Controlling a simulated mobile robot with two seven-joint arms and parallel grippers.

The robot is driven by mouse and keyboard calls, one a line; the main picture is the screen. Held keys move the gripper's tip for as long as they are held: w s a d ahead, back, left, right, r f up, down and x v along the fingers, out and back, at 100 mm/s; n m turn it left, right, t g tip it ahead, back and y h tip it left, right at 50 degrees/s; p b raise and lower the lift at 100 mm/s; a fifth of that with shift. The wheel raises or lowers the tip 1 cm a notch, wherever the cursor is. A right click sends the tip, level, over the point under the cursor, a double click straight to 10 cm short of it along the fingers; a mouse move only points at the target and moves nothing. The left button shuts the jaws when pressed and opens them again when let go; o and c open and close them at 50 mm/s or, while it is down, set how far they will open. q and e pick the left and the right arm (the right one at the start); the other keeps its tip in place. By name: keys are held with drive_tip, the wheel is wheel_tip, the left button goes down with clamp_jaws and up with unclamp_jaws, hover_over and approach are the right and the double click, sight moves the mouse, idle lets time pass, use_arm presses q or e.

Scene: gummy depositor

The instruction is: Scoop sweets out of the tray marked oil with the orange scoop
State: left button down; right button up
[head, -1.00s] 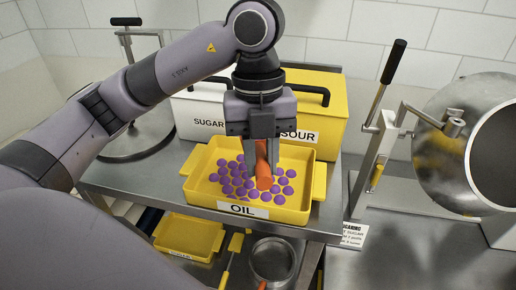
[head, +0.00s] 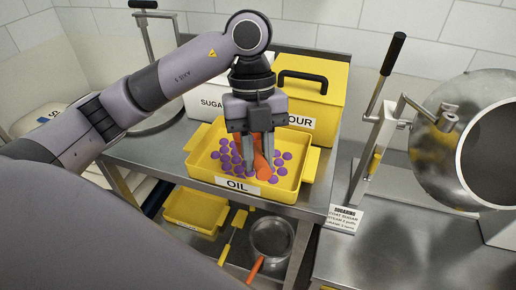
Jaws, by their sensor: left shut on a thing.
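The yellow tray marked OIL (head: 286,195) stands on the steel table with several round purple sweets (head: 225,160) in it. My left gripper (head: 259,168) is over the tray and reaches down into it. It is shut on the orange scoop (head: 261,158), whose handle shows between the fingers. The scoop's lower part is down among the sweets, partly hidden by the fingers. I cannot tell how many sweets are in it. My right gripper is not in view.
A white sugar bin (head: 207,103) and a yellow sour bin (head: 325,105) stand close behind the tray. A steel drum (head: 440,155) and a lever (head: 380,90) stand at right. A yellow tray (head: 196,212) and a pot (head: 270,240) are on the lower shelf.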

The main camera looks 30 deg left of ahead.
sight(257, 186)
use_arm(q)
drive_tip(key=shift+f, duration=0.95)
wheel_tip(257, 186, down, 7)
drive_tip(key=b, duration=0.5)
drive_tip(key=shift+r, duration=0.1)
